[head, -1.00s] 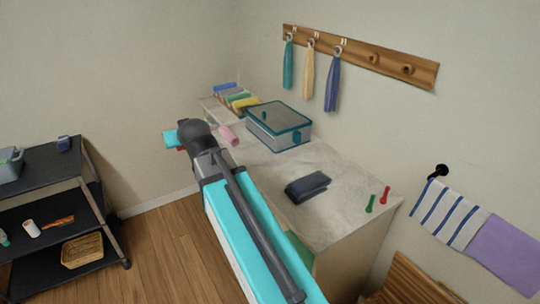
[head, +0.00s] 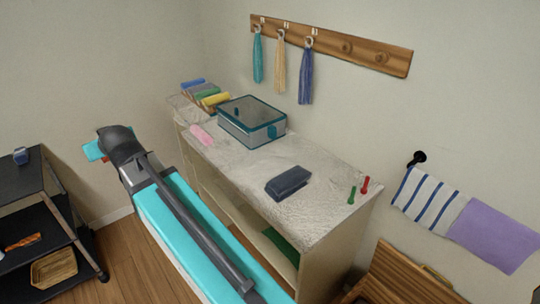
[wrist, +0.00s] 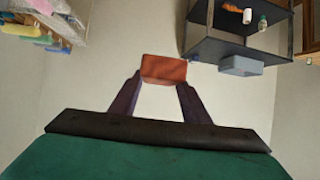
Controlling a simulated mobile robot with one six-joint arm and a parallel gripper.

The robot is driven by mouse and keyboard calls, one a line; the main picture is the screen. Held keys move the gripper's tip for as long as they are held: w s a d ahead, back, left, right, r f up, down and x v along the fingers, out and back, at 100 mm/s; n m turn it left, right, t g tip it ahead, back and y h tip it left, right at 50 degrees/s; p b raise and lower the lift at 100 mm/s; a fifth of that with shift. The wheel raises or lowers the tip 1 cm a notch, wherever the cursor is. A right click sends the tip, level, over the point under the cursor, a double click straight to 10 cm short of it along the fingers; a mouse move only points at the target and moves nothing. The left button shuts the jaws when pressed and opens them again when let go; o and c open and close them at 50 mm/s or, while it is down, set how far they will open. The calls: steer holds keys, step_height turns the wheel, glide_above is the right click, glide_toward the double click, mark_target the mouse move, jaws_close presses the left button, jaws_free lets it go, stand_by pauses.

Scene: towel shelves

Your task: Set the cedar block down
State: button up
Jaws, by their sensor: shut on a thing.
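The cedar block (wrist: 164,69) is a small reddish-brown block in the wrist view. My gripper (wrist: 161,82) is shut on it, with one dark finger at each side of its near end. The block is held in the air, with pale wall and floor around it. In the head view my gripper (head: 95,151) is at the left, out past the left side of the counter (head: 240,170). There the block is mostly hidden by my wrist, and only a thin reddish bit shows.
A black shelf cart (head: 20,195) stands at the left; a grey bin (wrist: 240,65) on it shows in the wrist view. The counter holds a teal-edged box (head: 252,122), a dark folded cloth (head: 288,184), a pink roll (head: 201,135) and two pegs. Its front middle is bare.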

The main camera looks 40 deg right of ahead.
steer(key=shift+d, duration=0.1)
steer(key=d+f+b, duration=0.1)
steer(key=d+f, duration=0.1)
steer(key=d, duration=0.5)
steer(key=d+f, duration=0.3)
steer(key=d, duration=0.5)
steer(key=m+h+b, duration=0.1)
steer(key=b, duration=0.3)
glide_above(287, 161)
step_height(287, 161, down, 8)
steer(key=shift+f, duration=0.1)
steer(key=shift+f, duration=0.2)
steer(key=shift+f+p, duration=0.65)
steer(key=shift+f, duration=2.3)
